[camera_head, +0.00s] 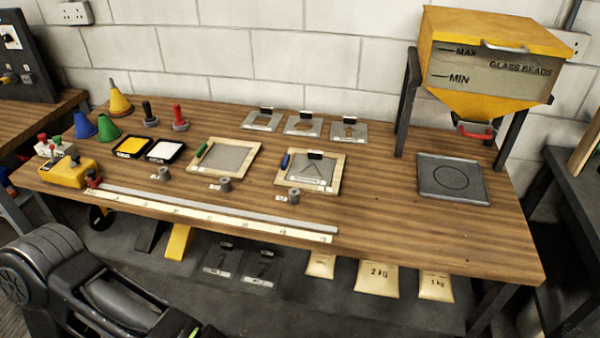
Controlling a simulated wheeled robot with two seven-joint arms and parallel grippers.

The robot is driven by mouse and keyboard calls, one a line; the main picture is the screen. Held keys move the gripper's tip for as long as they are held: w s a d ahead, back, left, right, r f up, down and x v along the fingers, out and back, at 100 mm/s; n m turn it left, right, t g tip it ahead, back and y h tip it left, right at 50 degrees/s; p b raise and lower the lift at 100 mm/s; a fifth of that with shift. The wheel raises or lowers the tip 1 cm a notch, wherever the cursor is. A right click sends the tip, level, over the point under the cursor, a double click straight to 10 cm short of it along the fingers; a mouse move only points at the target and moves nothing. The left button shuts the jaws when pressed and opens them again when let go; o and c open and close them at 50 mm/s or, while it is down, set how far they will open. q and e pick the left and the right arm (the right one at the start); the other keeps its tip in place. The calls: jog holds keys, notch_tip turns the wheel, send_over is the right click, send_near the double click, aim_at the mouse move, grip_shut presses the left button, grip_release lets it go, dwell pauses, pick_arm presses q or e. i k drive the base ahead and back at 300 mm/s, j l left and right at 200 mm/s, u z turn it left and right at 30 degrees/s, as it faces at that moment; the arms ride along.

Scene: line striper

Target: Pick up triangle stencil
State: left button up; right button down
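A grey stencil plate with a triangular outline and a black grip (313,172) lies inside the right of two wood-framed trays (340,176) on the workbench. It appears to be the triangle stencil. Three more grey stencil plates with black grips lie in a row at the back of the bench: a left one (273,125), a middle one (289,125) and a right one (360,138). The right one's cut-out looks like an arrow. Part of my dark arm shows at the lower left, in front of the bench. Neither of my grippers is in view.
A glass-bead hopper (500,75) stands at the back right, near a dark square plate (452,180). Cones, rollers and paint trays fill the left. A long ruler (210,217) lies along the front edge. Bare wood (430,235) shows at the front right.

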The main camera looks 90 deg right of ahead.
aim_at(325, 166)
jog(key=z, duration=4.55)
jog(key=k+j, duration=0.25)
jog(key=j, duration=0.15)
jog(key=k+j, duration=0.55)
jog(key=j, duration=0.2)
